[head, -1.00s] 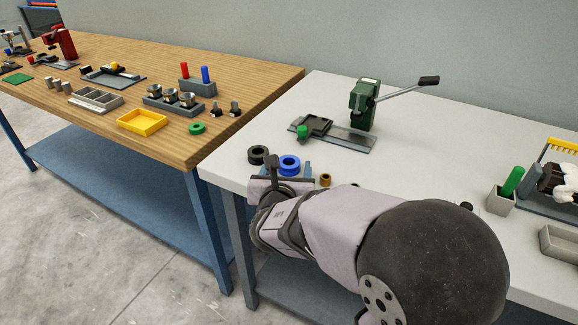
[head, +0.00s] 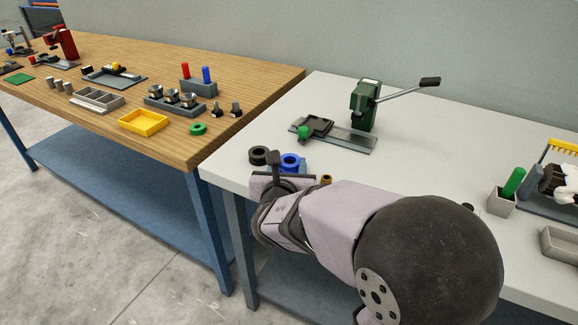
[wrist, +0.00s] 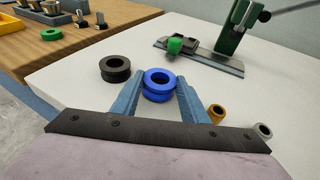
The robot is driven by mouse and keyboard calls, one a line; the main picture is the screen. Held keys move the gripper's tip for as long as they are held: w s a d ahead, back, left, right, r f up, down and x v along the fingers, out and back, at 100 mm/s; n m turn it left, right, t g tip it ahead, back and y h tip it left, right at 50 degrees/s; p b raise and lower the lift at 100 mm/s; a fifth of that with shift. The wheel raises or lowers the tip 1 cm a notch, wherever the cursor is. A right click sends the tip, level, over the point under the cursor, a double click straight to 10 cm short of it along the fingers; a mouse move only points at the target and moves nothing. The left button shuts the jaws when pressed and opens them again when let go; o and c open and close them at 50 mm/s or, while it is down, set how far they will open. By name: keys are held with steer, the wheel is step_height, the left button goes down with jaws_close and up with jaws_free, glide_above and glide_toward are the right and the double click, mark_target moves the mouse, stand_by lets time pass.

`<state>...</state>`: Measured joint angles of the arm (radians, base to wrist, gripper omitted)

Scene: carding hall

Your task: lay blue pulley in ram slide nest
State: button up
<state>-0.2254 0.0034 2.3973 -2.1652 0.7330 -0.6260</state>
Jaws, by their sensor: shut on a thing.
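The blue pulley (head: 290,161) is a grooved ring with a centre hole. In the wrist view the blue pulley (wrist: 159,84) sits between the two blue fingers of my gripper (wrist: 157,88), which is shut on it. It is at or very near the white table top; I cannot tell whether it is lifted. The green press (head: 364,103) stands behind, with a dark slide block (head: 317,126) on its grey base plate and a green knob at the block's front. The block also shows in the wrist view (wrist: 182,41); the nest's inside is too small to make out.
A black pulley (wrist: 115,68) lies just left of the blue one. A brass bushing (wrist: 216,113) and a grey ring (wrist: 263,131) lie to the right. The press lever (head: 410,88) reaches right. White table top (head: 420,150) is clear right of the press base.

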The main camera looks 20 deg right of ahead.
step_height(320, 180, up, 10)
steer(key=f+p, duration=0.1)
steer(key=p, duration=0.2)
step_height(320, 180, up, 3)
steer(key=m+g+h+p, duration=0.3)
steer(key=m+h+p, duration=0.2)
steer(key=p, duration=0.5)
glide_above(312, 128)
steer(key=shift+f, duration=5.05)
steer(key=shift+f, duration=0.15)
steer(key=o, duration=1.3)
